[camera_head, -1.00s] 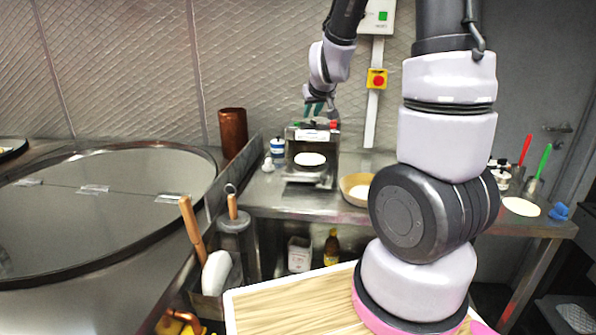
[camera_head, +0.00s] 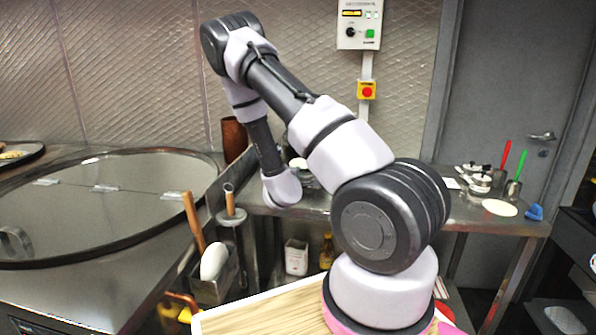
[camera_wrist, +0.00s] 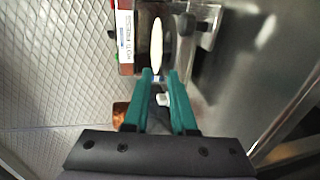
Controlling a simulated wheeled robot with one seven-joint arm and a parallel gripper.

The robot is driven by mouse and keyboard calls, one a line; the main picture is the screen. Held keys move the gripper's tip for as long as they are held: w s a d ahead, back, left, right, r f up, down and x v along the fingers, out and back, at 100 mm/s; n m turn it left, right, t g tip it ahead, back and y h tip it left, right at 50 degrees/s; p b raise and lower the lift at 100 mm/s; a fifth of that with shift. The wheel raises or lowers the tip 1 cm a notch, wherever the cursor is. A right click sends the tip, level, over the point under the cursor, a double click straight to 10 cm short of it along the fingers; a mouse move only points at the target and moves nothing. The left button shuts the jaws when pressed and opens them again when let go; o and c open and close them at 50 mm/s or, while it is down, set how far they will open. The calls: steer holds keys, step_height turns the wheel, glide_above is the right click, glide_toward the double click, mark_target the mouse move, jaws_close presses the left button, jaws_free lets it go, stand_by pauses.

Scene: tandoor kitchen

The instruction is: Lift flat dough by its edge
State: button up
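A flat pale dough round (camera_wrist: 156,45) is in the dough press (camera_wrist: 127,40) in the wrist view, seen as a narrow white oval. In the head view a small pale patch (camera_head: 298,163), possibly the dough, shows behind my arm, which hides most of the press. My gripper (camera_wrist: 160,74) has two teal fingers, parted with a gap between them and nothing held. Its tips point toward the dough and appear just short of its near end; contact cannot be told. The gripper is hidden in the head view.
A copper cup (camera_head: 233,138) stands on the left of the steel counter. Another pale flat round (camera_head: 499,207) lies on the right, near containers with red and green handles. A large round metal oven top (camera_head: 100,200) fills the left. A wooden board (camera_head: 265,315) is in front.

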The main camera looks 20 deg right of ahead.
steer(key=shift+x, duration=4.75)
steer(key=c, duration=0.3)
steer(key=shift+r, duration=1.3)
jaws_close()
steer(key=r+v, duration=0.2)
steer(key=v, duration=1.2)
steer(key=shift+s+r, duration=0.1)
